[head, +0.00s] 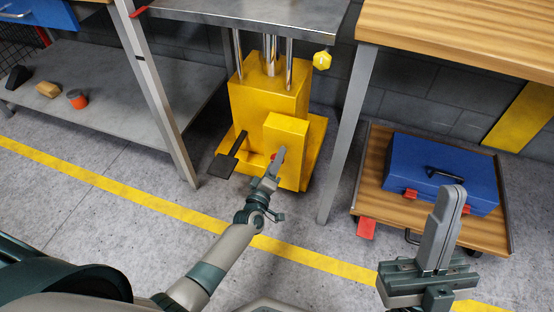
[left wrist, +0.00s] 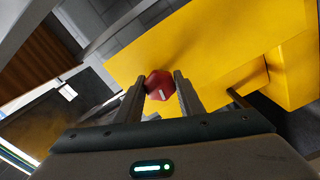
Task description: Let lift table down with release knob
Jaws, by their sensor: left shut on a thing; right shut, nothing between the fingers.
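The lift table has a grey top (head: 255,12) on steel columns above a yellow base (head: 265,98) with a box-shaped yellow housing (head: 290,135). A red knob (left wrist: 159,85) with a small white mark sits on the yellow housing, between my left fingers in the left wrist view. My left gripper (head: 276,163) is shut on this red knob. My right gripper (head: 454,195) is shut and empty at the lower right, well apart from the lift table.
A black foot pedal (head: 222,166) sticks out left of the housing. A yellow hexagonal piece (head: 322,60) hangs under the top's right edge. A blue toolbox (head: 430,178) rests on a wooden cart (head: 375,170) at right. A workbench (head: 460,30) and a shelf (head: 115,85) flank the lift.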

